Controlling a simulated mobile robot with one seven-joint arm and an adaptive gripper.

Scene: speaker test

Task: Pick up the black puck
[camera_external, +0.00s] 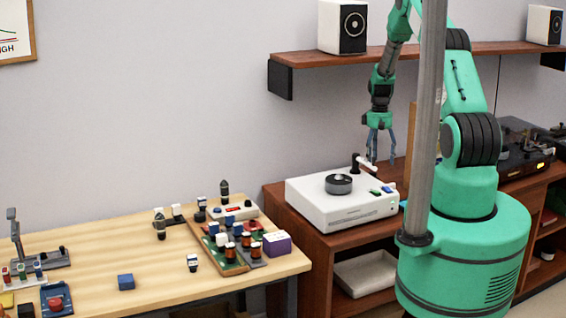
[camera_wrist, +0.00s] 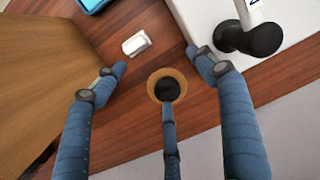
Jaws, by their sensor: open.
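My gripper (camera_external: 381,148) hangs open and empty above the wooden cabinet top, behind the white turntable box. In the wrist view its blue jointed fingers (camera_wrist: 160,72) are spread apart. A small round black thing with a tan rim, which looks like the black puck (camera_wrist: 168,88), is on the red-brown wood between the fingers. The middle finger overlaps its lower edge in the picture. I cannot tell whether any finger touches it. It is not visible in the external view. A dark grey and black round platter (camera_external: 338,184) sits on the white box.
The white turntable box (camera_external: 340,212) stands close by; its black round tonearm base (camera_wrist: 250,38) is near the right finger. A small white block (camera_wrist: 137,43) lies on the wood. A tan wooden panel (camera_wrist: 45,75) stands at left. A cluttered table (camera_external: 90,285) is farther left.

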